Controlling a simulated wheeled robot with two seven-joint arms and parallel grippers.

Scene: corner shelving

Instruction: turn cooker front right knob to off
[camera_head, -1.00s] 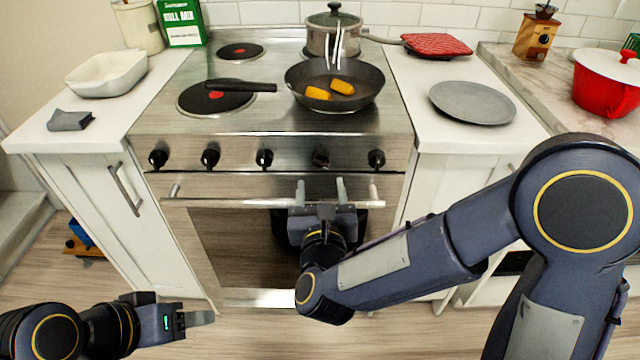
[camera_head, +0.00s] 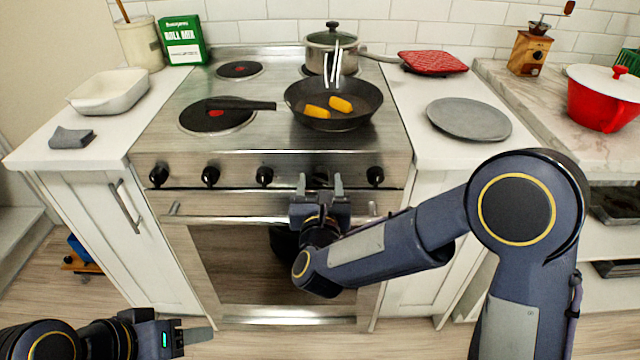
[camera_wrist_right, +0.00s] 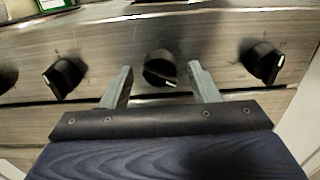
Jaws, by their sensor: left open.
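A row of black cooker knobs runs along the steel front panel. One knob (camera_wrist_right: 160,68), second from the right, lies between the fingers of my right gripper (camera_head: 320,180); it also shows in the right wrist view (camera_wrist_right: 162,78). That gripper is open, with a visible gap between each finger and the knob. The knob's white mark points down and to the right. The rightmost knob (camera_head: 375,176) is free, to the right of the fingers. The frames do not show which knob is the front right one. My left gripper (camera_head: 205,337) is low at the left, away from the cooker, and open.
The oven door handle (camera_head: 240,217) crosses the cooker below the knobs, close to my right gripper. A frying pan (camera_head: 334,103) with yellow food stands on the front right of the hob, a lidded pot (camera_head: 331,52) behind it. A grey plate (camera_head: 468,118) lies on the right counter.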

